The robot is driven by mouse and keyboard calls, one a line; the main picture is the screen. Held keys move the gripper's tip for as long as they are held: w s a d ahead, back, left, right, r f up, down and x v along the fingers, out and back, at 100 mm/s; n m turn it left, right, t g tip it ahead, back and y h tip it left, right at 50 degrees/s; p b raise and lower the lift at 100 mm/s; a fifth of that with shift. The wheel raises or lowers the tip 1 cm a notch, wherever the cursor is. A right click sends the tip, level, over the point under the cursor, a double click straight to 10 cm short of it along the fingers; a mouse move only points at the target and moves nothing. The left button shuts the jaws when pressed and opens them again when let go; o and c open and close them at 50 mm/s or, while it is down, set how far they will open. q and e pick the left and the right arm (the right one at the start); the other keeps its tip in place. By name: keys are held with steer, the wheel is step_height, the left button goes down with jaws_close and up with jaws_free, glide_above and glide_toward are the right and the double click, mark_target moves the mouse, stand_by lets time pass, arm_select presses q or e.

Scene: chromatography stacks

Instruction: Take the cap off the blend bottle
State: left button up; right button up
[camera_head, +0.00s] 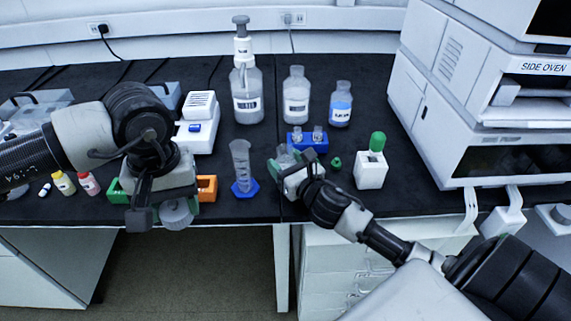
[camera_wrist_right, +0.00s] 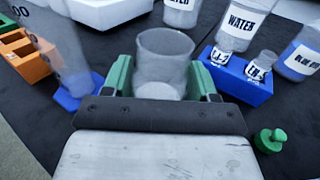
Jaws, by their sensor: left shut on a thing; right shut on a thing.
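My left gripper (camera_head: 158,203) is at the table's front edge, seen from above. A round grey ribbed piece (camera_head: 177,213), which looks like a cap, shows at its fingers; it seems to be held there. Any bottle body under it is hidden, and I cannot read a blend label anywhere. My right gripper (camera_wrist_right: 163,82) is shut on a clear open glass vessel (camera_wrist_right: 164,55) with pale contents, one green finger on each side. The vessel also shows in the head view (camera_head: 285,158), partly hidden by the gripper.
A graduated cylinder (camera_head: 241,160) on a blue base stands between the grippers. A blue rack (camera_head: 307,143) with two vials, a small green stopper (camera_head: 336,162) and a white block (camera_head: 370,172) with a green knob are nearby. Labelled bottles (camera_head: 296,97) stand behind; the oven (camera_head: 480,95) is right.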

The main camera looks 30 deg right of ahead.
steer(key=o, duration=1.3)
